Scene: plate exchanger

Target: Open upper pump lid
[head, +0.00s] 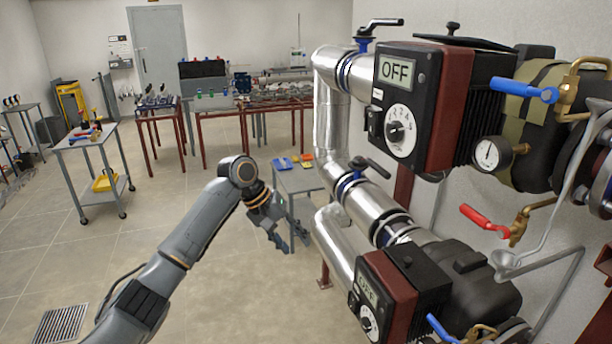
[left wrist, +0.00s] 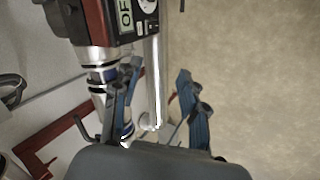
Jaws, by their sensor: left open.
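The upper pump (head: 435,105) is at the upper right of the head view. Its dark red and black control box has an OFF display (head: 397,71) and a white dial (head: 401,132). A flat black lid (head: 463,41) with a small knob lies on top of the box; whether it is slightly raised I cannot tell. My left gripper (head: 292,240) is open and empty, low and left of the upper pump, well apart from its lid. In the left wrist view its open fingers (left wrist: 160,80) point toward pipes and a box with an OFF display (left wrist: 126,16); which pump that is I cannot tell.
A lower pump (head: 395,295), also showing OFF, sits under the upper one. Silver pipes (head: 330,100) with valve handles stand between my left gripper and the upper pump. A small grey table (head: 298,180) is behind the gripper.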

